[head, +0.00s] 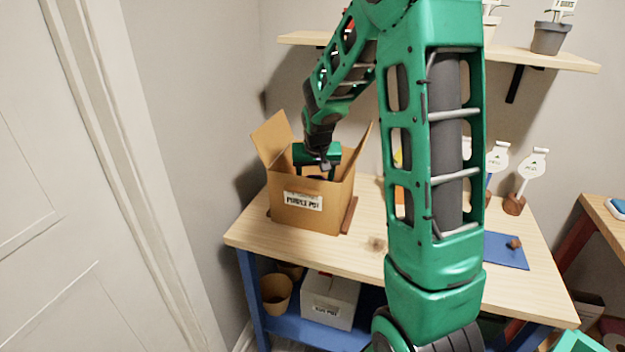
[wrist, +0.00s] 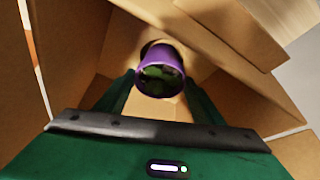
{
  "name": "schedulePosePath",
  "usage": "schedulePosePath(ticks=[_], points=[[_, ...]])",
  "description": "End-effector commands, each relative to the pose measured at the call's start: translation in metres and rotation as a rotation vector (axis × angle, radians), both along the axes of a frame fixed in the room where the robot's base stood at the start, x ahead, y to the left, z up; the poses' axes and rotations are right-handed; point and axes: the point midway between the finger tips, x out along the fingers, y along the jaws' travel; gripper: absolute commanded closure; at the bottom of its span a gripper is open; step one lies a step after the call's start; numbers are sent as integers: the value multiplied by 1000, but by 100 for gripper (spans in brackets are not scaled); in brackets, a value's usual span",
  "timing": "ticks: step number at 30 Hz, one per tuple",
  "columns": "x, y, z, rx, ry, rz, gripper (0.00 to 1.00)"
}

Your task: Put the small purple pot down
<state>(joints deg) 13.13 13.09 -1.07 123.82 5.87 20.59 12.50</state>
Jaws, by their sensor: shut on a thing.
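The small purple pot (wrist: 162,72) shows in the wrist view with a green plant inside it. My gripper (wrist: 160,98) is shut on the purple pot, with a green finger on each side of it. The pot is inside the open cardboard box, whose inner walls (wrist: 115,50) surround it. In the head view the box (head: 305,208) stands on the table's left part, with a label reading "PURPLE POT". My gripper (head: 318,166) reaches down into its open top; the pot is hidden there. I cannot tell whether the pot touches the box floor.
The box flaps (head: 272,136) stand up around the opening. The wooden table (head: 345,252) has bare room in front of the box. A blue mat (head: 505,251) and white tags on stands (head: 530,168) are at the right. A shelf (head: 520,56) hangs above.

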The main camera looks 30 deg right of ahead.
Motion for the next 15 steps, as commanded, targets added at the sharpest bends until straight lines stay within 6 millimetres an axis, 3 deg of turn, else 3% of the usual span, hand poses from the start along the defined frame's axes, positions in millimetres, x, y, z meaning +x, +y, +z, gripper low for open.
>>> schedulePosePath(ticks=[7, 8, 9, 15], points=[[0, 0, -4, 0, -1, 0, 86], [0, 0, -4, 0, -1, 0, 31], [0, 0, -4, 0, -1, 0, 22], [0, 0, -4, 0, 0, 1, 20]])
